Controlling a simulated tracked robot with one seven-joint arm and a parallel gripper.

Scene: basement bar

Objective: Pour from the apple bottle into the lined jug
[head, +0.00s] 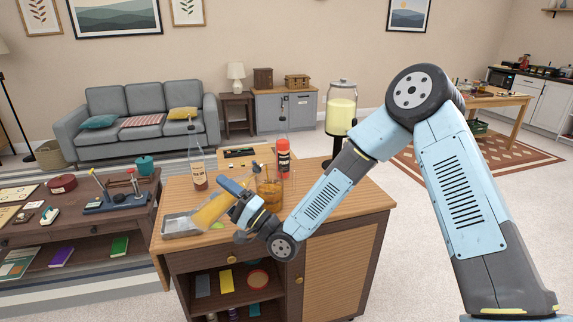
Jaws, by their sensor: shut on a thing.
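My gripper (233,203) is above the left part of the wooden cabinet top. It is shut on a tilted bottle with yellow-amber contents, which I take as the apple bottle (211,211). The bottle slopes from lower left up to the right, and my gripper hides part of it. A clear jug (269,188) with amber liquid stands upright on the cabinet top, just right of my gripper. I take it as the lined jug; its lines are too small to make out. I cannot tell whether any liquid is flowing.
A red bottle (283,158) stands behind the jug. A metal tray (181,225) lies at the cabinet top's left edge. A drink dispenser (341,115) stands behind my arm. The cabinet top's front right (345,213) is clear.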

